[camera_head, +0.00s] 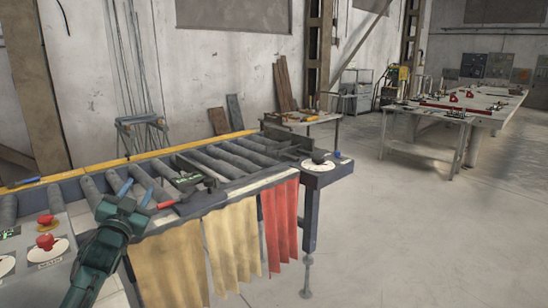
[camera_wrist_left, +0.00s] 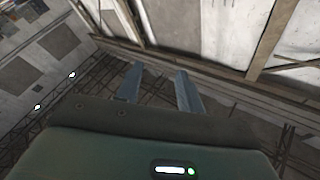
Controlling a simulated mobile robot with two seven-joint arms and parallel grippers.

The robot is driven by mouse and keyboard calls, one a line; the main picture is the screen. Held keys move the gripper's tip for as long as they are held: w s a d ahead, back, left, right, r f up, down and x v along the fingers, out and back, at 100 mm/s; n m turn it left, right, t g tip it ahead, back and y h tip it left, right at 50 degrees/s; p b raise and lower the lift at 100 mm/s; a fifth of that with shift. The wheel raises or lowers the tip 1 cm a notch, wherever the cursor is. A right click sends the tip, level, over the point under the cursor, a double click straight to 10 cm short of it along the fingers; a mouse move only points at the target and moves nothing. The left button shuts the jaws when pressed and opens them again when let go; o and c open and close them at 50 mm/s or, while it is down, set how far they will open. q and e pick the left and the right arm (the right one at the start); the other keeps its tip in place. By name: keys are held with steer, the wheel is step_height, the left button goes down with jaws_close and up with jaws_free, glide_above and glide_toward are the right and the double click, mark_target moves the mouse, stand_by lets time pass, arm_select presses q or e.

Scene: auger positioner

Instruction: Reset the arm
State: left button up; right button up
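My left arm (camera_head: 101,252), dark green, comes in from the lower left of the head view. My left gripper (camera_head: 136,191) is at its end, in front of the near edge of the roller table (camera_head: 330,177) in the picture. Its two blue fingertips point up and stand apart. In the left wrist view the two grey-blue fingers (camera_wrist_left: 158,72) are also apart, with nothing between them. That view looks past them at walls and roof beams. My right gripper and right arm are out of view.
A dark tool with a red handle (camera_head: 166,204) lies on the rollers just right of the gripper. Red buttons (camera_head: 46,241) are on a panel at lower left. Yellow and red curtains (camera_head: 280,225) hang from the table. The floor at right is clear before a far workbench (camera_head: 425,150).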

arm_select(q)
step_height(320, 180, down, 8)
steer(key=a+n+g+y, duration=0.2)
steer(key=n+g, duration=0.1)
steer(key=g, duration=0.1)
steer(key=s+d+f+m+g+h, duration=0.1)
steer(key=s+d+f, duration=0.45)
steer(key=f, duration=0.25)
steer(key=s+d+f+g+h, duration=0.2)
steer(key=s+d+f, duration=0.3)
steer(key=s+f, duration=0.25)
steer(key=s+d+f+g, duration=0.1)
steer(key=s+d+f, duration=0.2)
steer(key=s, duration=0.5)
steer(key=s+d+f+g+h, duration=0.1)
steer(key=s+d+f, duration=0.2)
steer(key=s, duration=0.6)
steer(key=s+d+f+g+h, duration=0.1)
steer(key=s+d+f, duration=0.2)
steer(key=s, duration=0.6)
steer(key=shift+d+n+g, duration=0.3)
steer(key=shift+d+n, duration=0.1)
steer(key=shift+d, duration=0.5)
